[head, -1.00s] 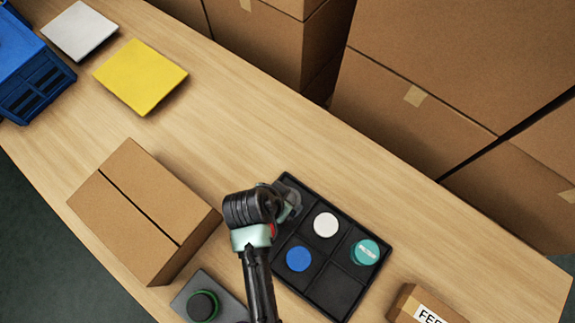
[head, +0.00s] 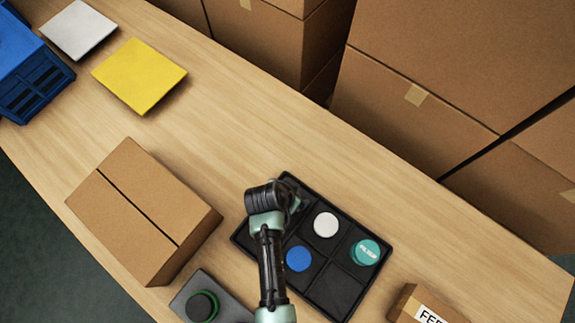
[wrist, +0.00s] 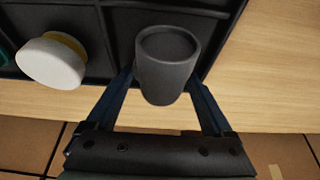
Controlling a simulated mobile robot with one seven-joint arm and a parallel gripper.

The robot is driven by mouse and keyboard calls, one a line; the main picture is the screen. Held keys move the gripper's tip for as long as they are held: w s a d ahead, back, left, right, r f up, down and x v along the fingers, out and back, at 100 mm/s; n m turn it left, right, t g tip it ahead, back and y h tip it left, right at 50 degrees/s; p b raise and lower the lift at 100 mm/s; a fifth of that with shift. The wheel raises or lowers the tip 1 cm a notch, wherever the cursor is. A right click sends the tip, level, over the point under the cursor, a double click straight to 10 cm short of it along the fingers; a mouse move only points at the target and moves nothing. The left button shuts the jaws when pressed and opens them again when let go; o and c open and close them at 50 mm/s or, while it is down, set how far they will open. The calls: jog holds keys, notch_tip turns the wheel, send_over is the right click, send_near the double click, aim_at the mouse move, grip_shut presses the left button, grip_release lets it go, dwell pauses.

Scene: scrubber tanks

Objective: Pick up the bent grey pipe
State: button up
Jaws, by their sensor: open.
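A dark grey, round-ended piece with a hollow top, which I take to be the bent grey pipe (wrist: 165,80), stands in a compartment of the black tray (wrist: 110,22) in the wrist view. Its bend cannot be made out from here. My gripper (wrist: 161,82) is open, with one finger on each side of the grey piece; I cannot tell whether they touch it. In the head view my arm covers the tray's upper-left part and hides most of the gripper and the pipe.
The tray also holds a white-topped piece (head: 326,225), a blue one (head: 299,258) and a teal one (head: 365,252). A cardboard box (head: 140,215) and a green-ringed dark button (head: 202,305) are left of the tray. A small labelled box (head: 425,305) is right. Table beyond the tray is clear.

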jog(key=c, duration=1.2)
